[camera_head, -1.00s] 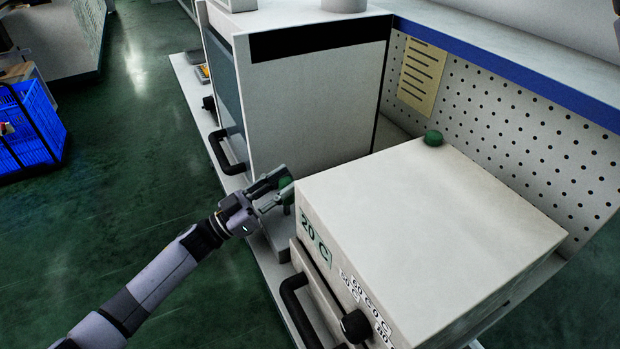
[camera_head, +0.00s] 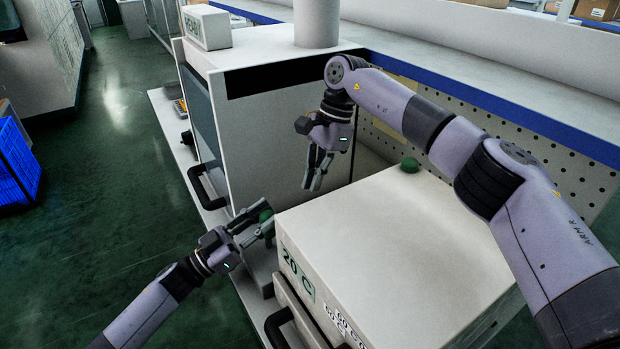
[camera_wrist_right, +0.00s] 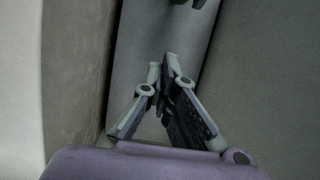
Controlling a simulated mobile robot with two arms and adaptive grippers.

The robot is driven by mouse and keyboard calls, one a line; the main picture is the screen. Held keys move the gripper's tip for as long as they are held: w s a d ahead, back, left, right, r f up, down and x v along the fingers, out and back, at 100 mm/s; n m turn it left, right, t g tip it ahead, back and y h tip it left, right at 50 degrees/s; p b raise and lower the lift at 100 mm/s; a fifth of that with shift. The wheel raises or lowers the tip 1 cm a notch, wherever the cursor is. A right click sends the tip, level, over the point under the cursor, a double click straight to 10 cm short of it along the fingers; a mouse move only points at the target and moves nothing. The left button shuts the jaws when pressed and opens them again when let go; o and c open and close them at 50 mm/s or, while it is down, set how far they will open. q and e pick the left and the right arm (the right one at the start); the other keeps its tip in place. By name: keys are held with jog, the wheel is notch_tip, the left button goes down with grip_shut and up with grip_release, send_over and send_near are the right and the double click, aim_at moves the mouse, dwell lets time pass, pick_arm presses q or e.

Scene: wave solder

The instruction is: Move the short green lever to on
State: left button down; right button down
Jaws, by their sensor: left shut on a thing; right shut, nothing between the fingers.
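The short green lever (camera_head: 266,216) shows as a small green piece in the gap between the two cream machines, by the near corner of the 20 C box. Its base is hidden, and I cannot tell its position. My left gripper (camera_head: 262,222) is shut on the lever. My right gripper (camera_head: 312,186) is shut and empty, pointing down above the gap, up and right of the left gripper. In the right wrist view its fingertips (camera_wrist_right: 165,68) meet over a grey strip between two walls.
The taller machine (camera_head: 265,130) stands behind the gap. A pegboard (camera_head: 570,180) borders the right. A blue crate (camera_head: 17,165) sits at left; the green floor between is clear.

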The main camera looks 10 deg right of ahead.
pick_arm(q)
jog(key=shift+f, duration=0.1)
pick_arm(e)
jog(key=x, duration=0.7)
jog(key=shift+s+a+f, duration=0.1)
jog(key=shift+f, duration=0.2)
jog(key=shift+s+a+r, duration=0.15)
jog(key=shift+s+a, duration=0.05)
jog(key=shift+a, duration=0.4)
jog(key=shift+s+a+r, duration=0.15)
jog(key=shift+s+a, duration=0.1)
jog(key=shift+a, duration=0.35)
jog(key=shift+s+a, duration=0.25)
jog(key=shift+a, duration=0.35)
pick_arm(q)
jog(key=shift+d, duration=0.1)
pick_arm(e)
jog(key=shift+s+a+r, duration=0.15)
jog(key=shift+a, duration=0.2)
jog(key=shift+s+a+r, duration=0.15)
jog(key=shift+a, duration=0.25)
pick_arm(q)
jog(key=c, duration=1.6)
grip_release()
jog(key=o, duration=0.4)
jog(key=shift+c, duration=0.2)
pick_arm(e)
jog(key=shift+d, duration=0.1)
